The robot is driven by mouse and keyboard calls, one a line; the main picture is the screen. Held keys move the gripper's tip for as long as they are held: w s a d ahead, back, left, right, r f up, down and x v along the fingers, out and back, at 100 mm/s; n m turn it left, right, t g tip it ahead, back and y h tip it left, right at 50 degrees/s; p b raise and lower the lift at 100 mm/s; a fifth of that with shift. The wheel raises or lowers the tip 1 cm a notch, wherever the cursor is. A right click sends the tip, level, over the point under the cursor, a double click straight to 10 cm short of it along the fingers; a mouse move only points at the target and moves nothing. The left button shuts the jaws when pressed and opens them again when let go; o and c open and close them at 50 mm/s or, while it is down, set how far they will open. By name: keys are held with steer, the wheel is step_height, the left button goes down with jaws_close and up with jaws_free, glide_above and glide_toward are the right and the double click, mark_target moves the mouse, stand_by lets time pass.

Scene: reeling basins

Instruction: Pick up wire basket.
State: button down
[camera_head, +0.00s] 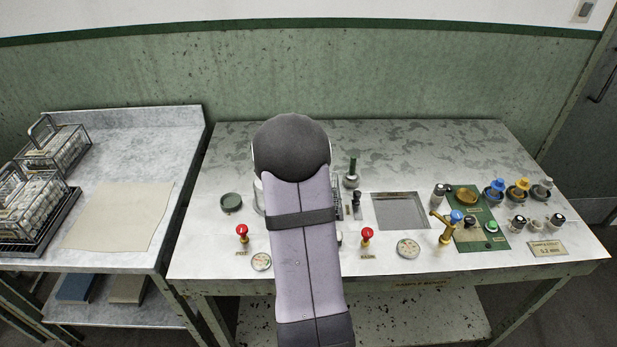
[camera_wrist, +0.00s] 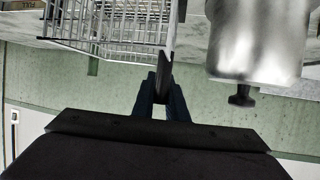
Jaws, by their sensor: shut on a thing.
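A wire basket (camera_wrist: 105,25) of thin pale metal fills the upper left of the wrist view. My gripper (camera_wrist: 165,68) is shut on the basket at its side edge, on a thin upright part. Its two dark fingers meet there. I see no contents in the visible part of the basket. In the head view my arm hides the gripper and nearly all of the basket. A little wire mesh (camera_head: 337,188) shows just right of my arm. I cannot tell whether the basket touches the worktop.
A metal vessel (camera_wrist: 258,40) stands close beside the basket in the wrist view. Red knobs (camera_head: 242,231), a square recess (camera_head: 400,212) and several valves crowd the worktop (camera_head: 210,262). Filled wire baskets (camera_head: 55,147) stand on the left table.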

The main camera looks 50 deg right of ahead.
step_height(320, 180, up, 10)
stand_by(0.5)
